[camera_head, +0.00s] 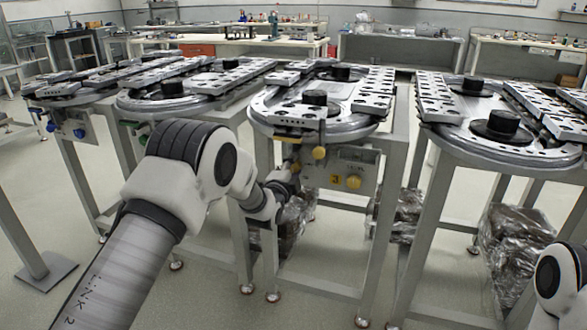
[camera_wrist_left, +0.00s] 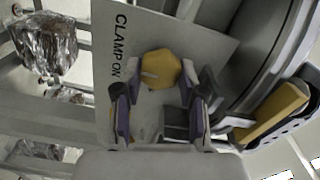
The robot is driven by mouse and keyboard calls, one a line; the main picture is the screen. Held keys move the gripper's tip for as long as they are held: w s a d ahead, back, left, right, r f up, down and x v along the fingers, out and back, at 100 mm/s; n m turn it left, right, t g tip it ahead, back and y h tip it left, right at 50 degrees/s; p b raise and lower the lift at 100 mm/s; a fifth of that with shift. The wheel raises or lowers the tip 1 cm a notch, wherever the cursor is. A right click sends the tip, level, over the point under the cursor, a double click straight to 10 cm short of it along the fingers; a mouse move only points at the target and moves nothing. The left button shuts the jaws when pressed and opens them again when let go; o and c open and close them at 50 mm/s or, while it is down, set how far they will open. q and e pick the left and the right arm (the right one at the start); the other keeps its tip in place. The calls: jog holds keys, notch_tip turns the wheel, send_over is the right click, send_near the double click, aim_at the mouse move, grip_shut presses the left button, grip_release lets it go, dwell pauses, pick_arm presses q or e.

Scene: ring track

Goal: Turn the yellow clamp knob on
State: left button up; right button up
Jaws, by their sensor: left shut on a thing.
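The yellow clamp knob (camera_wrist_left: 160,68) sits on a grey plate (camera_wrist_left: 205,40) lettered CLAMP ON in the left wrist view. My left gripper (camera_wrist_left: 159,95) is shut on this knob, with one dark finger on each side of it. In the head view my left gripper (camera_head: 284,188) is small and partly hidden by its own wrist, at the left of the front panel under the middle ring track (camera_head: 345,120). Yellow knobs also show on that panel, one at its right (camera_head: 354,182) and one under the track rim (camera_head: 320,153). My right gripper is out of view.
A yellow block in a dark bracket (camera_wrist_left: 272,112) lies close to the right of the left fingers. Another ring track (camera_head: 480,140) stands at right, and others at left. Foil-wrapped bundles (camera_head: 520,240) sit beneath. The grey floor in front is clear.

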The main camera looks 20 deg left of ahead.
pick_arm(q)
jog(key=shift+f, duration=0.15)
dwell(0.3)
jog(key=o, duration=1.2)
jog(key=shift+c, duration=0.2)
jog(key=s, duration=1.2)
jog(key=shift+a, duration=0.2)
